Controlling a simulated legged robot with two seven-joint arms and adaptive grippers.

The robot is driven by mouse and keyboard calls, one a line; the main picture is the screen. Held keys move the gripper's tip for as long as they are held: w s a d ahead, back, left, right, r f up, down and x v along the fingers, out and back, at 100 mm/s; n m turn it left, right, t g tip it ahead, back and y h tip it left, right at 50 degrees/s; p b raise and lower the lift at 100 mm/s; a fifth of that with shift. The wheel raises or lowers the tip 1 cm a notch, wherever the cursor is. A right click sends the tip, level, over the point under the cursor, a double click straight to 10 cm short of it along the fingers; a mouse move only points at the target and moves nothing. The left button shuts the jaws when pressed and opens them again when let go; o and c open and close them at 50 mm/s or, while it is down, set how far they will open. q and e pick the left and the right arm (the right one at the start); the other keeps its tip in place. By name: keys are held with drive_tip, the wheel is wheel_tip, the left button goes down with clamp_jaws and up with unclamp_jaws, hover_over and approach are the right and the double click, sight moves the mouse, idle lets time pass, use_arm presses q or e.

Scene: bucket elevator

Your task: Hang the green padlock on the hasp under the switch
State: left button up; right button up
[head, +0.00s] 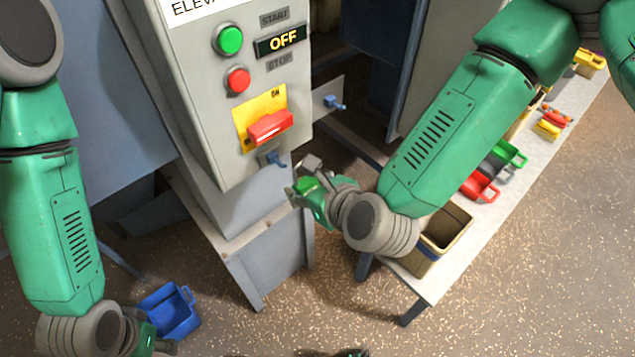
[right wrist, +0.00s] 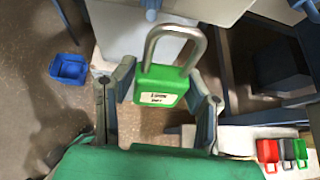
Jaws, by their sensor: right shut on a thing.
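The green padlock (right wrist: 162,84) is between the fingers of my right gripper (right wrist: 160,100) in the right wrist view, its grey shackle pointing up and a white label on its body. In the head view the padlock's shackle (head: 311,163) shows beyond my right gripper (head: 306,188), to the right of and near the blue hasp (head: 272,159). The hasp sits under the red switch (head: 268,125) on its yellow plate. The padlock and hasp look apart. My left gripper (head: 155,342) is at the lower left, partly cut off; its fingers are unclear.
The grey control box (head: 190,90) has green and red buttons and an OFF display. Another blue fitting (head: 334,102) is to its right. A blue bin (head: 170,310) is on the floor.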

drive_tip(key=shift+w+a, duration=0.25)
drive_tip(key=shift+a, duration=0.85)
drive_tip(key=shift+w+d, duration=0.2)
drive_tip(key=shift+d, duration=0.4)
drive_tip(key=shift+w, duration=0.1)
drive_tip(key=shift+w+a, duration=0.1)
drive_tip(key=shift+a, duration=0.25)
use_arm(q)
drive_tip(key=shift+w+a+f, duration=0.15)
drive_tip(key=shift+f, duration=0.15)
use_arm(e)
drive_tip(key=a, duration=0.2)
drive_tip(key=w+a, duration=0.1)
drive_tip(key=a, duration=0.1)
drive_tip(key=shift+w+a, duration=0.15)
drive_tip(key=shift+a, duration=0.05)
drive_tip(key=shift+d, duration=0.1)
